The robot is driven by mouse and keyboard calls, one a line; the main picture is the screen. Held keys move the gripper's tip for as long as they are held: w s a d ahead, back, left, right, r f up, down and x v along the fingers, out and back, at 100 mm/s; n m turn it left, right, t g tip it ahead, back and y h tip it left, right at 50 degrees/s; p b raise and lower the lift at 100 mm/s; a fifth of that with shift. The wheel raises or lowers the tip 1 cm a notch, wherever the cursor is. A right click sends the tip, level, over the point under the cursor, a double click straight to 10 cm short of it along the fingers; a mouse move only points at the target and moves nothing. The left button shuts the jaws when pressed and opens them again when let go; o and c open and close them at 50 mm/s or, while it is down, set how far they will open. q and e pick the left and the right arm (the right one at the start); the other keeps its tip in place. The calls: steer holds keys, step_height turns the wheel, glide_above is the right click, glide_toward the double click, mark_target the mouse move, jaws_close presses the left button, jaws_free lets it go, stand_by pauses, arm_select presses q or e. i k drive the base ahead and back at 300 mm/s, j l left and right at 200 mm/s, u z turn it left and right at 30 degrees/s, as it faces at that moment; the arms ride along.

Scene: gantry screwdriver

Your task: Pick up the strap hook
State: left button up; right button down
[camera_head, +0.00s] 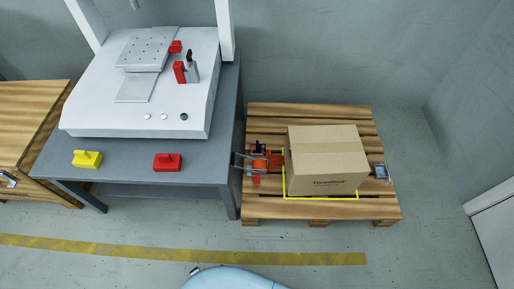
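No part is plainly a strap hook. A small red, orange and black device (258,162) with thin metal bars lies on the wooden pallet, just left of a cardboard box (322,160). A yellow strap or frame (318,198) runs along the pallet around the box's lower front and left side. I cannot tell whether the device touches the box or the strap, or which piece is the hook. Neither of my grippers is in view.
The pallet (385,208) stands right of a grey table (125,180) carrying a white gantry machine (140,120). A yellow block (87,159) and a red block (167,162) sit at the table's front. A small grey device (380,171) lies right of the box. Floor in front is clear.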

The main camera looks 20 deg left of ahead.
mark_target(257, 149)
steer(key=i+l+u, duration=0.4)
steer(key=l, duration=0.3)
steer(key=i+l+u, duration=0.15)
steer(key=l, duration=0.25)
steer(key=i, duration=0.05)
